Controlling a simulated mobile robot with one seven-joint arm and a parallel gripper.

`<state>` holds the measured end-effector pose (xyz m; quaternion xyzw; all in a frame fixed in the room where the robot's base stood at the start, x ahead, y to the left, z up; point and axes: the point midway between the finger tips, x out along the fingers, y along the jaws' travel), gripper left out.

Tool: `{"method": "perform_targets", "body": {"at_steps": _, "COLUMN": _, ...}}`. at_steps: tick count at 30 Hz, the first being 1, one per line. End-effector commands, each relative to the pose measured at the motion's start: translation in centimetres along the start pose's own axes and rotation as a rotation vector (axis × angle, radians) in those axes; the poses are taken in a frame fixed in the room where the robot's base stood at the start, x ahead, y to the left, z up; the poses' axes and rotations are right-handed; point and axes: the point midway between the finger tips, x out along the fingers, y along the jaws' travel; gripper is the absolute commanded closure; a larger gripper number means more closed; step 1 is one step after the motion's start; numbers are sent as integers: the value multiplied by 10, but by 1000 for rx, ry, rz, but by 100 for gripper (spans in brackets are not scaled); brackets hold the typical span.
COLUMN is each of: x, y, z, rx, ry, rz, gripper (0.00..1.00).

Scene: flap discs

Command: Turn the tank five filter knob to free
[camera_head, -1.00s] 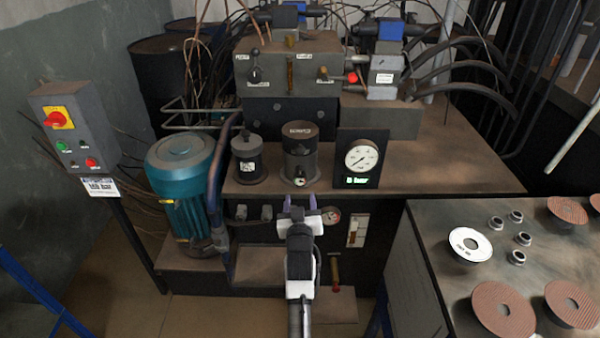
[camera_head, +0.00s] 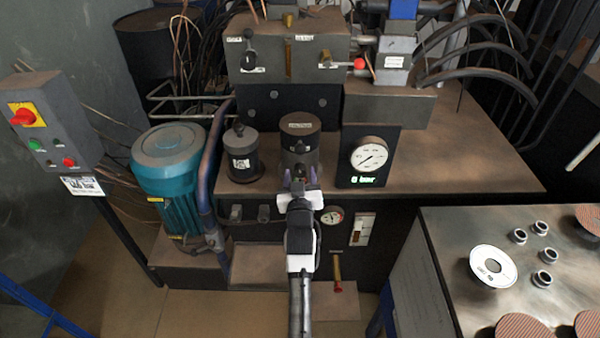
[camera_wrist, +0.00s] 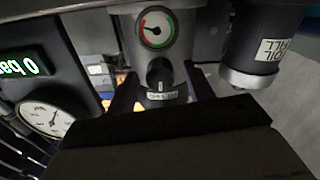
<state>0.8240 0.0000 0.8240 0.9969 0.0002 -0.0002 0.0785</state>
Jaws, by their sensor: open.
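The tank-top filter is a dark cylinder (camera_head: 300,137) on the tank top, left of the pressure gauge; my gripper hides its lower front. In the wrist view, its black knob (camera_wrist: 160,73) sits between a small round dial with red and green bands (camera_wrist: 157,27) and a white label (camera_wrist: 162,95) too small to read. A pale mark shows on the knob. My gripper (camera_head: 299,184) is in front of the filter. In the wrist view, its open fingers (camera_wrist: 160,85) stand either side of the knob, with no clear contact.
The pressure gauge (camera_head: 369,156) stands right of the filter, over a green display (camera_wrist: 22,65) reading 0 bar. A dark canister (camera_head: 240,154) marked oil fill is close on the left. The blue motor (camera_head: 180,165) and switch box (camera_head: 50,125) are further left. A bench (camera_head: 445,240) with discs is right.

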Motion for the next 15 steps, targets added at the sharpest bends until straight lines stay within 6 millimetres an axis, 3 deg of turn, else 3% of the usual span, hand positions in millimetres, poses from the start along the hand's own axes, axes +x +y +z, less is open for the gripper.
{"method": "perform_targets", "body": {"at_steps": 4, "x": 0, "y": 0, "z": 0, "rx": 0, "ry": 0, "rz": 0, "gripper": 48}}
{"method": "perform_targets", "body": {"at_steps": 15, "x": 0, "y": 0, "z": 0, "rx": 0, "ry": 0, "rz": 0, "gripper": 92}}
